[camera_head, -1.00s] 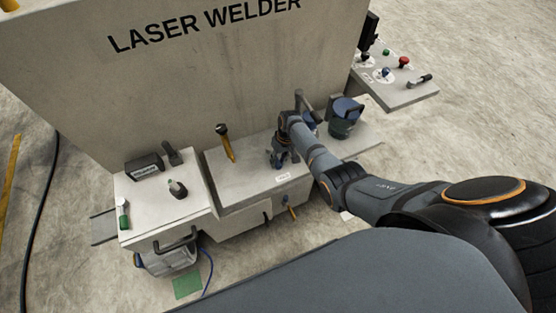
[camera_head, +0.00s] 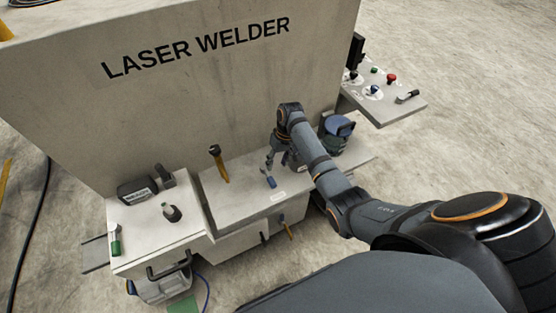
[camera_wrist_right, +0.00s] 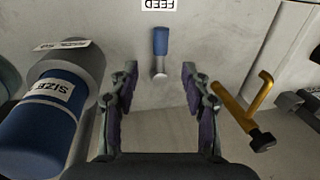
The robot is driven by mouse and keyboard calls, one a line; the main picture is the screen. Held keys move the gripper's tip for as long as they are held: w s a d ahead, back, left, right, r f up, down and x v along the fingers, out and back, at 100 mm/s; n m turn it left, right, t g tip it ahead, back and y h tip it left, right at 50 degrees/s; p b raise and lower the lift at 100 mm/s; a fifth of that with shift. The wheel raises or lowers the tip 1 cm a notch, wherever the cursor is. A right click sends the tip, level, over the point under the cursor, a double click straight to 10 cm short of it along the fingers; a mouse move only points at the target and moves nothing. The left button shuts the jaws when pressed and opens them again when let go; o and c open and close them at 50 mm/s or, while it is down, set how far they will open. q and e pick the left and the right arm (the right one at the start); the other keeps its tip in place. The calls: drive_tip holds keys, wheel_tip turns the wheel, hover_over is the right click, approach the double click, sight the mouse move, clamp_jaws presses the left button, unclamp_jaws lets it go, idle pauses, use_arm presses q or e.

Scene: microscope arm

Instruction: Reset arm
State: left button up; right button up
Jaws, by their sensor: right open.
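A small blue-handled lever (camera_head: 270,181) on a metal stem stands on the welder's middle ledge, beside a white label (camera_head: 278,196). In the right wrist view the blue lever (camera_wrist_right: 160,42) lies ahead between the spread fingers, touching neither, and the label reads FEED (camera_wrist_right: 158,5). My right gripper (camera_head: 269,160) is open and empty, just behind and above the lever; its two fingers also show in the right wrist view (camera_wrist_right: 158,92). My left gripper is not in view.
A yellow handle with a black tip (camera_head: 218,163) stands left of my gripper. A blue cylinder (camera_head: 337,127) stands on its right; its label reads SIZE in the right wrist view. The welder's tall panel (camera_head: 190,85) rises close behind. A control shelf (camera_head: 385,97) juts out right.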

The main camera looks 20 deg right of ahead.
drive_tip(key=shift+d+r, duration=0.15)
drive_tip(key=shift+r, duration=0.45)
